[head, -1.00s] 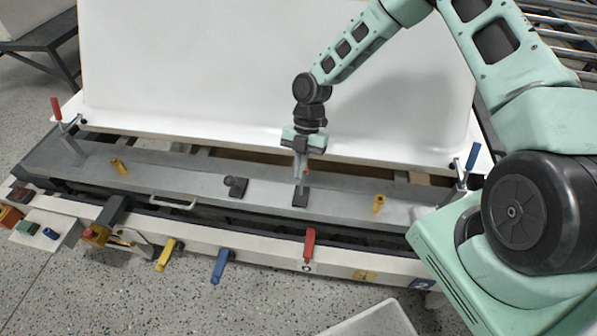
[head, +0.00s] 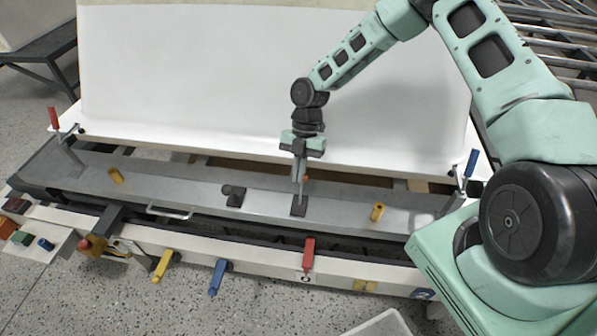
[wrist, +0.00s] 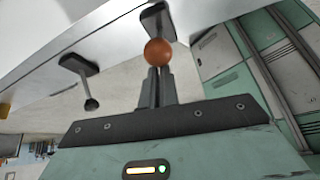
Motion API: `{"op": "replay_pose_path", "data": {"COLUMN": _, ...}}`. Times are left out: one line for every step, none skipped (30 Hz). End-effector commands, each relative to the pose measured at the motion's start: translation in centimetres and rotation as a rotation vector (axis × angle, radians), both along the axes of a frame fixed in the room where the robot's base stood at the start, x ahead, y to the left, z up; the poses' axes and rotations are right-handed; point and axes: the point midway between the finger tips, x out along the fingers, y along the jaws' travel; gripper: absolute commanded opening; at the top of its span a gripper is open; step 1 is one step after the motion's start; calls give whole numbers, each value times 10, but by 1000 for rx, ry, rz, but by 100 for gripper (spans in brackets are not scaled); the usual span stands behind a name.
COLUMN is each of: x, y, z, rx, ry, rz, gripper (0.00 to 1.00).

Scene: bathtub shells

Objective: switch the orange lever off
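The orange lever has a round orange knob (wrist: 158,52) on a short stalk rising from a dark base plate. In the head view, a little of the orange knob (head: 306,179) shows beside my fingertips, above its dark base (head: 299,207) on the grey rail. My gripper (head: 299,178) points down at this lever. In the wrist view, the fingers of my gripper (wrist: 158,76) are close together, with their tips right at the knob. The knob looks wider than the gap between them and covers part of the tips. Whether they touch it is unclear.
A black-knobbed lever (head: 234,194) stands left of the orange one on the rail (head: 330,200). Yellow pegs (head: 377,212) are farther out. A red-handled clamp (head: 54,118) and a blue-handled clamp (head: 471,163) stand at the ends. A white shell panel (head: 200,80) rises behind.

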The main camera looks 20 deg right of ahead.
Motion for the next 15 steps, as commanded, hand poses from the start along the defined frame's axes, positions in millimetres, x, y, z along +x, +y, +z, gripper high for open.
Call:
{"op": "replay_pose_path", "data": {"x": 11, "y": -12, "z": -3, "rx": -16, "ry": -29, "rz": -15, "gripper": 0}}
{"op": "replay_pose_path", "data": {"x": 11, "y": -12, "z": -3, "rx": -16, "ry": -29, "rz": -15, "gripper": 0}}
{"op": "replay_pose_path", "data": {"x": 11, "y": -12, "z": -3, "rx": -16, "ry": -29, "rz": -15, "gripper": 0}}
{"op": "replay_pose_path", "data": {"x": 11, "y": -12, "z": -2, "rx": -16, "ry": -30, "rz": -15, "gripper": 0}}
{"op": "replay_pose_path", "data": {"x": 11, "y": -12, "z": -1, "rx": -16, "ry": -30, "rz": -15, "gripper": 0}}
{"op": "replay_pose_path", "data": {"x": 12, "y": -12, "z": 2, "rx": -16, "ry": -31, "rz": -14, "gripper": 0}}
{"op": "replay_pose_path", "data": {"x": 12, "y": -12, "z": 5, "rx": -16, "ry": -31, "rz": -14, "gripper": 0}}
{"op": "replay_pose_path", "data": {"x": 12, "y": -12, "z": 9, "rx": -16, "ry": -32, "rz": -15, "gripper": 0}}
{"op": "replay_pose_path", "data": {"x": 12, "y": -12, "z": 15, "rx": -16, "ry": -32, "rz": -15, "gripper": 0}}
{"op": "replay_pose_path", "data": {"x": 11, "y": -12, "z": 20, "rx": -16, "ry": -32, "rz": -15, "gripper": 0}}
{"op": "replay_pose_path", "data": {"x": 11, "y": -11, "z": 26, "rx": -15, "ry": -31, "rz": -14, "gripper": 0}}
{"op": "replay_pose_path", "data": {"x": 9, "y": -9, "z": 34, "rx": -13, "ry": -27, "rz": -12, "gripper": 0}}
{"op": "replay_pose_path", "data": {"x": 8, "y": -8, "z": 40, "rx": -12, "ry": -25, "rz": -11, "gripper": 0}}
{"op": "replay_pose_path", "data": {"x": 7, "y": -7, "z": 46, "rx": -11, "ry": -23, "rz": -10, "gripper": 0}}
{"op": "replay_pose_path", "data": {"x": 6, "y": -6, "z": 54, "rx": -10, "ry": -21, "rz": -8, "gripper": 0}}
